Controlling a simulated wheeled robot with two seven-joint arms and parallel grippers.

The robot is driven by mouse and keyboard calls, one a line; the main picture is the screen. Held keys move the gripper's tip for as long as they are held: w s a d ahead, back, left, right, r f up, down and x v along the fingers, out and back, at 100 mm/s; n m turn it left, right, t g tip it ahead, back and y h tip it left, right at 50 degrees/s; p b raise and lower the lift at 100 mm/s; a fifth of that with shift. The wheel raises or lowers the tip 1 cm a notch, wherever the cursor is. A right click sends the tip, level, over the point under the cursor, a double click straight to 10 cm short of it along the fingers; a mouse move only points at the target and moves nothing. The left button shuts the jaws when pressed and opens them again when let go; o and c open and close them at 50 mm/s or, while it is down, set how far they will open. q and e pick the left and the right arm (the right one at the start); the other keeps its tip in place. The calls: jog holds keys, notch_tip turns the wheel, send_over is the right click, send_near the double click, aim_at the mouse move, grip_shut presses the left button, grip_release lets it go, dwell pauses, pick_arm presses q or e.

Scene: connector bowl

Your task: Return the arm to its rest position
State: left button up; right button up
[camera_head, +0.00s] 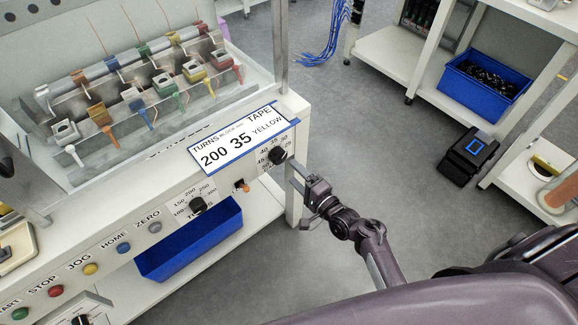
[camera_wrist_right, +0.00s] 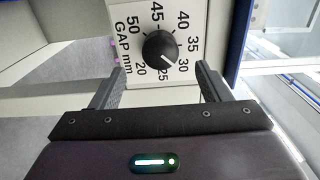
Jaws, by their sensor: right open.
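My right gripper (camera_head: 298,183) is at the right end of the machine's front panel, close to the black gap knob (camera_head: 277,154). In the right wrist view its two fingers (camera_wrist_right: 159,70) are apart, with nothing between their tips. The gap knob (camera_wrist_right: 160,48) shows just beyond the fingertips, on a white dial marked "GAP mm". Its white pointer line faces lower right, between 25 and 30. My right arm (camera_head: 370,240) reaches in from the lower right. My left gripper is not in view.
The machine panel (camera_head: 120,225) carries another knob (camera_head: 198,204), coloured buttons and a sign (camera_head: 240,140). A blue bin (camera_head: 190,245) sits below it. Shelving with a blue crate (camera_head: 485,88) stands at the right. A black case (camera_head: 468,155) is on the floor. Open floor lies between.

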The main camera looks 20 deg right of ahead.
jog(key=shift+s+d, duration=0.15)
jog(key=shift+s, duration=0.15)
jog(key=s+a+f+n+g+h+p, duration=0.1)
jog(key=s+f+n+g, duration=0.35)
jog(key=s+f, duration=0.6)
jog(key=s+a+f+n+g+h, duration=0.2)
jog(key=s+f+n+g, duration=0.25)
jog(key=s+f, duration=0.65)
pick_arm(q)
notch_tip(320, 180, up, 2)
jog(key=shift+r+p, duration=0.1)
jog(key=shift+p, duration=0.45)
pick_arm(e)
jog(key=s+d+f+n+g+h, duration=0.1)
jog(key=s+d+f+n+g, duration=0.1)
jog(key=s+f, duration=0.2)
jog(key=s+d+f+n+g+h, duration=0.1)
jog(key=s+d+f+n+g, duration=0.1)
jog(key=s, duration=0.8)
jog(key=s+d+f+n+g+h, duration=0.1)
jog(key=s+d+f+n+g, duration=0.1)
jog(key=s+f, duration=0.4)
jog(key=shift+s+f+n+g, duration=0.15)
jog(key=shift+s+n+g, duration=0.3)
jog(key=shift+n, duration=0.35)
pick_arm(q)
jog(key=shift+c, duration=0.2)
pick_arm(e)
jog(key=shift+w, duration=0.1)
